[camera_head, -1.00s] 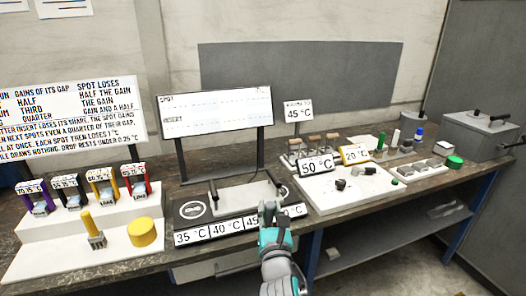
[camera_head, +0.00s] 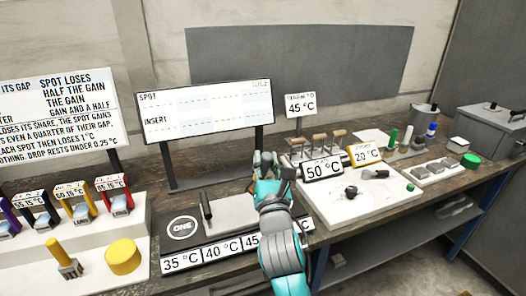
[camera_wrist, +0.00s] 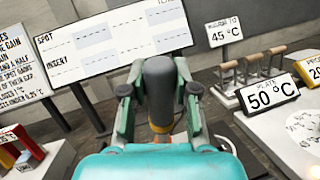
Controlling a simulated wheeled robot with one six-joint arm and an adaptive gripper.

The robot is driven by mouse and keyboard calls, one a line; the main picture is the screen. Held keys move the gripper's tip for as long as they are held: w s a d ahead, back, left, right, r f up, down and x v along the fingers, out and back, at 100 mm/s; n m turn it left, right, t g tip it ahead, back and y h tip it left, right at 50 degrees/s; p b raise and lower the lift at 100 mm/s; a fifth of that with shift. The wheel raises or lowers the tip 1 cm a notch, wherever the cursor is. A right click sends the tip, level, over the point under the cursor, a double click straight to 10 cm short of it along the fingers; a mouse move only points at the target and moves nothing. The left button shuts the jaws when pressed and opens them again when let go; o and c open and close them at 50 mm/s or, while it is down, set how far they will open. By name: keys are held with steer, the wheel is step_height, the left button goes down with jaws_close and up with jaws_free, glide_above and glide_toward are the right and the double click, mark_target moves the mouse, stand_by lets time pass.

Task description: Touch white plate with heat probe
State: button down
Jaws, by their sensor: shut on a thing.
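My gripper (camera_head: 264,165) is shut on a dark grey, round-ended cylinder (camera_wrist: 160,88), which I take to be the heat probe. It stands upright between the fingers in the wrist view, with a bit of orange below; its lower end is hidden. The gripper is above the back right of a pale slab (camera_head: 234,213) on a black base. The held thing is apart from this white plate.
A display board (camera_head: 205,112) stands behind the black base, with a 45 °C sign (camera_head: 300,104) to its right. A rack of wooden-handled tools (camera_head: 318,142) and a 20 °C sign (camera_head: 364,153) stand behind the white plate. A black handle (camera_head: 206,207) rises beside the pale slab.

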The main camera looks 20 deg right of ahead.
steer(key=shift+w+f, duration=0.15)
steer(key=shift+f, duration=3.45)
steer(key=shift+r, duration=3.55)
steer(key=shift+f, duration=0.1)
step_height(320, 180, down, 7)
